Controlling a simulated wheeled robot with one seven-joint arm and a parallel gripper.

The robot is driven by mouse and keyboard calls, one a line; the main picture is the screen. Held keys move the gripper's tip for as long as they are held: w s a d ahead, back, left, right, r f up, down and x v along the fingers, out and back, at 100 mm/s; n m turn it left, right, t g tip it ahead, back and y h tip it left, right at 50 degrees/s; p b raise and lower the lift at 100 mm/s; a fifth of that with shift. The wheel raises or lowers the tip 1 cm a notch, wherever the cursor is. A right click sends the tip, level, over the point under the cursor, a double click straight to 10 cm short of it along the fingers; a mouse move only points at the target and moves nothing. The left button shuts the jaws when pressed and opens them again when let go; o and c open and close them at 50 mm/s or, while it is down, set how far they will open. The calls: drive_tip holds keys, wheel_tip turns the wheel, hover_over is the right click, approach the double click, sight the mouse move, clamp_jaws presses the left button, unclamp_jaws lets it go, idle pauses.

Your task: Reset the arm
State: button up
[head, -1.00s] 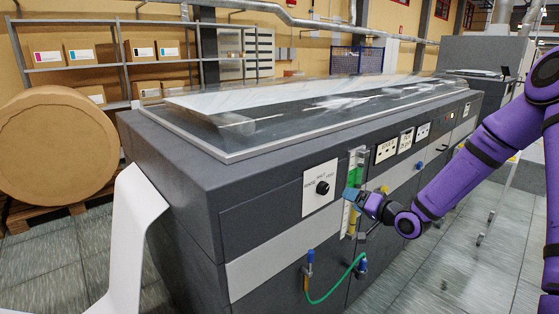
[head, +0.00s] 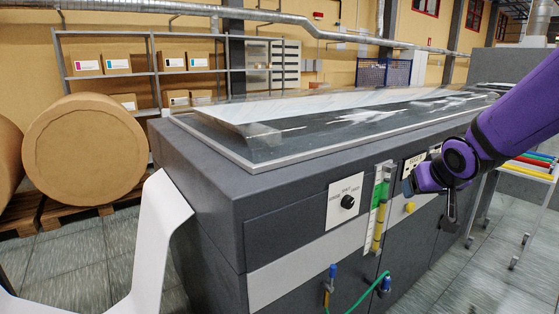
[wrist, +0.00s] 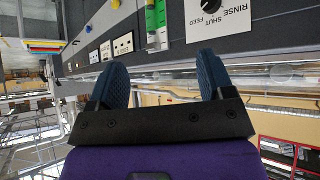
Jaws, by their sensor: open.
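My purple arm reaches in from the right in the head view. My gripper (head: 408,187) is near the front face of the grey printing machine (head: 205,200), right of the green and yellow strip (head: 379,205). In the wrist view its two blue fingers (wrist: 162,85) stand wide apart with nothing between them. A black knob (wrist: 210,5) on a white plate marked RINSE, SHUT and FEED shows beyond them at the upper right. The same knob plate (head: 346,201) is left of my gripper in the head view. I cannot tell how far the fingers are from the panel.
A green hose (head: 367,293) and blue-handled valves (head: 333,271) stick out low on the machine's front. A white paper web (head: 152,240) hangs at its left end. Large brown rolls (head: 85,148) rest on pallets. A cart with coloured bars (head: 530,168) stands at the right. Floor at front right is clear.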

drive_tip(key=s+a+r+g, duration=0.1)
drive_tip(key=s+r, duration=0.3)
drive_tip(key=s, duration=0.9)
drive_tip(key=s+a+r+g, duration=0.1)
drive_tip(key=s+r+g, duration=0.1)
drive_tip(key=s, duration=1.1)
drive_tip(key=shift+a+r+g+y, duration=0.15)
drive_tip(key=shift+r+g+y, duration=0.2)
drive_tip(key=shift+r, duration=0.55)
drive_tip(key=shift+w, duration=0.2)
